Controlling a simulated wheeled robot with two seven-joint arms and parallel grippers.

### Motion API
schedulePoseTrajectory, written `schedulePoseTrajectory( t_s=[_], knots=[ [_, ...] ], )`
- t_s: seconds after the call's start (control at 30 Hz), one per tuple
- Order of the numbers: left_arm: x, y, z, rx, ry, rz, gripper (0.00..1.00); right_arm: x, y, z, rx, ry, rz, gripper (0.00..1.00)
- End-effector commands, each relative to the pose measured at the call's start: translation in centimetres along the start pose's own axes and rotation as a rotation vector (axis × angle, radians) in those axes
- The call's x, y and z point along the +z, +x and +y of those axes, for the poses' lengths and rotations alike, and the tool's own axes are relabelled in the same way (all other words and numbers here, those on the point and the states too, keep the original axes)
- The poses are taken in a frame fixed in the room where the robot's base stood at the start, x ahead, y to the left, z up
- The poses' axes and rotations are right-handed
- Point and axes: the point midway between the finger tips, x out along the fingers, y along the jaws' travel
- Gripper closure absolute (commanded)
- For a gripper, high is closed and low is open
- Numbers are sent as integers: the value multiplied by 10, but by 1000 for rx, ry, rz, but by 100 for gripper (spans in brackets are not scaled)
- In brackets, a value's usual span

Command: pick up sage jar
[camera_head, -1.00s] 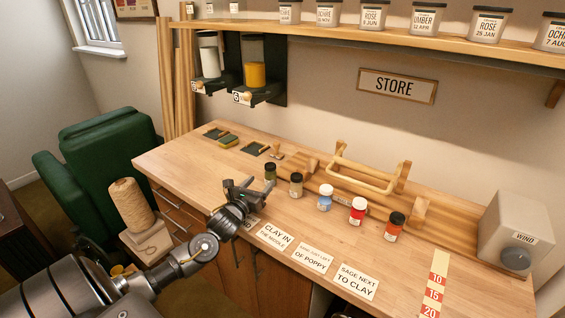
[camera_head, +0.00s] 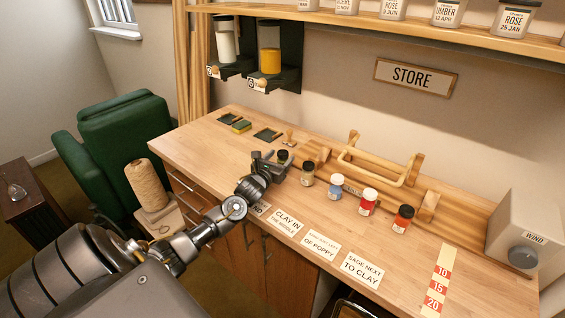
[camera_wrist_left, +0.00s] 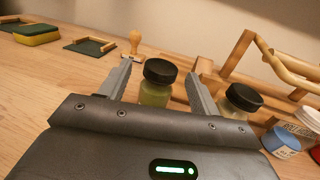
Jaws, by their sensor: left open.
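A small olive-green jar with a black lid, which I take for the sage jar (camera_head: 283,157), stands leftmost in the row on the wooden bench and is partly hidden by my gripper. My left gripper (camera_head: 270,160) is open at this jar. In the left wrist view the green jar (camera_wrist_left: 155,93) stands upright between the two open fingers (camera_wrist_left: 160,85), with its lower part hidden by the gripper body. I cannot tell whether a finger touches it. My right gripper is not in view.
A brownish black-lidded jar (camera_head: 308,176) stands close to the right of it, near the right finger. Blue (camera_head: 336,188), red (camera_head: 368,204) and orange-red (camera_head: 403,220) jars follow. A wooden rack (camera_head: 372,170) lies behind them. Text cards (camera_head: 321,245) lie in front.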

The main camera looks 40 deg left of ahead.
Motion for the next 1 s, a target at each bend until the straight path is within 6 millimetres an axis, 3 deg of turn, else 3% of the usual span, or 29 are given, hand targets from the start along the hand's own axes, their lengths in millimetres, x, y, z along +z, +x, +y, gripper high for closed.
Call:
schedulePoseTrajectory(
  t_s=[0.1, 0.27, 0.57, 0.9, 1.0],
  knots=[
    [5, 18, 0, 3, -5, 0, 37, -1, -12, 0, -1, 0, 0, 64],
    [3, 35, 1, 2, -3, -1, 37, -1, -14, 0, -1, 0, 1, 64],
    [1, 39, 1, 1, -1, 0, 37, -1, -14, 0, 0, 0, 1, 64],
    [1, 39, 1, 1, -1, 0, 80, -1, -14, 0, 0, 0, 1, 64],
    [2, 39, 1, 1, -1, -2, 89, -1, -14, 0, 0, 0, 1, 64]
  ],
)
